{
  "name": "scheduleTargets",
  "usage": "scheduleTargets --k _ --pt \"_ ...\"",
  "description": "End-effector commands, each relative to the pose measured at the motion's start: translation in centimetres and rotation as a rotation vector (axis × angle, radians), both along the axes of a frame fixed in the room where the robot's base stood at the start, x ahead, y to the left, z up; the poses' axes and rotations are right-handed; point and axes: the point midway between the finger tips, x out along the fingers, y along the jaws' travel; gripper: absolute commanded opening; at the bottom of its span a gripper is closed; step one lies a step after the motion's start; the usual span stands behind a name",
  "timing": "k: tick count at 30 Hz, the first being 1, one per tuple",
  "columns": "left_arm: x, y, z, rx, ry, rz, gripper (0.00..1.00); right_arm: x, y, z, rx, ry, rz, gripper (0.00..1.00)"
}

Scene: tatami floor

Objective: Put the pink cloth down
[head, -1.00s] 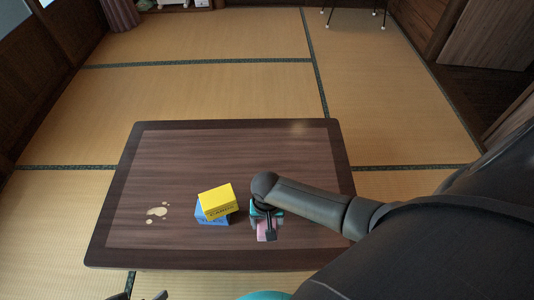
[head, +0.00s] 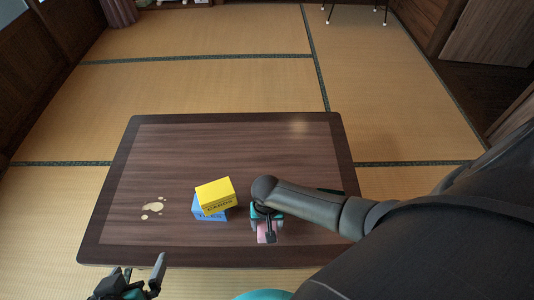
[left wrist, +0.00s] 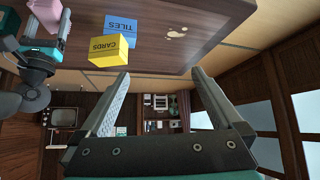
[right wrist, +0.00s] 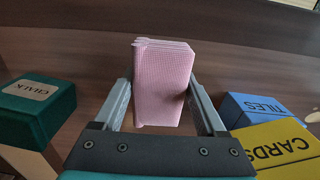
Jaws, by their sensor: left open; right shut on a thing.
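The pink cloth (right wrist: 162,85) is a folded, textured block between the fingers of my right gripper (right wrist: 160,100). In the head view the cloth (head: 267,229) shows below my right gripper (head: 266,232), over the front part of the table; I cannot tell whether it touches the top. It also shows at the upper left of the left wrist view (left wrist: 50,12). My left gripper (head: 146,275) is open and empty at the table's front left edge. In the left wrist view its fingers (left wrist: 160,85) are spread with nothing between them.
The dark wooden table (head: 240,145) is clear at the back. A yellow cards box (head: 215,193) rests on a blue tiles box (head: 208,210), left of the cloth. A cream spill (head: 153,208) lies at the left. A green chalk box (right wrist: 38,105) stands on the cloth's other side.

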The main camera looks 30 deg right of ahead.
Motion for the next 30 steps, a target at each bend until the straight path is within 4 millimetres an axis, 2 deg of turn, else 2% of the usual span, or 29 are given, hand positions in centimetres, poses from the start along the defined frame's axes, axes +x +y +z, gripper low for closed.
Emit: scheduleTargets --k 5,15,30 --pt "0.9 -1.6 -0.3 -0.056 -0.109 -0.019 1.0 0.0 0.0 -1.2 0.001 0.001 0.0 0.0" --pt "1.9 -4.1 0.5 -0.163 -0.308 -0.037 1.0 0.0 0.0 -2.9 0.0 0.0 0.0 0.0" --pt "2.0 -4.6 1.0 -0.192 -0.359 -0.039 1.0 0.0 0.0 -3.3 0.0 0.0 0.0 0.0"
